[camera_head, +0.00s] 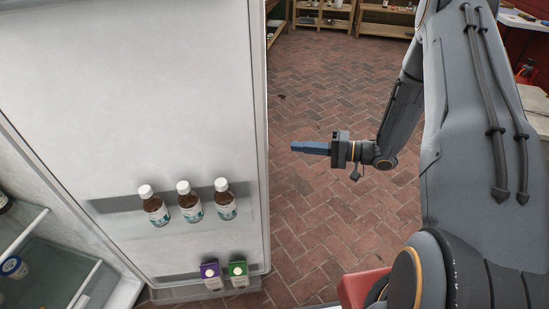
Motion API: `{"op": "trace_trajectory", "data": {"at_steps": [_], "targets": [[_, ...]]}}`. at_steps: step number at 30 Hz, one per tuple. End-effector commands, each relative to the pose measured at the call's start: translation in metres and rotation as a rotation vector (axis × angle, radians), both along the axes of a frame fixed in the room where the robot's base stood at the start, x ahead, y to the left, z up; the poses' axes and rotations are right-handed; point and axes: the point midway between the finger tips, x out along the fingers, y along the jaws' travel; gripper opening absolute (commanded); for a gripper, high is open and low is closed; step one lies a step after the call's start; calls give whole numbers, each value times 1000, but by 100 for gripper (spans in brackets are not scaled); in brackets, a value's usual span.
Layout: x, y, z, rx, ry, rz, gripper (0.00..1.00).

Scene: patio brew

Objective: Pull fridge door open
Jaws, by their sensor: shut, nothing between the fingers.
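The fridge door (150,100) stands wide open on the left, its white inner side facing me. Its door shelves hold three brown bottles with white caps (190,205) and, lower down, a purple carton (211,276) and a green carton (238,273). Part of the fridge interior (30,255) shows at the lower left. My gripper (303,147) is shut and empty, its blue fingers pointing left toward the door's free edge. It is apart from the door, above the brick floor. The door's outer side and handle are hidden.
The red brick floor (330,85) is clear between the door and my arm. Wooden shelves (325,15) stand at the back. A pale block-like surface (535,105) and a red object stand at the right edge.

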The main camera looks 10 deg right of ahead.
Motion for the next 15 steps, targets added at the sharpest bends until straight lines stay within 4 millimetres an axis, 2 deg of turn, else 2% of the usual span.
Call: {"op": "trace_trajectory", "data": {"at_steps": [3, 6, 11, 15], "targets": [[-21, -1, -2, 111, 57, 60, 0], [-28, 0, -1, 152, 79, 86, 0], [-26, 16, 1, 161, 86, 96, 0], [-19, 40, 1, 160, 85, 95, 0]]}}
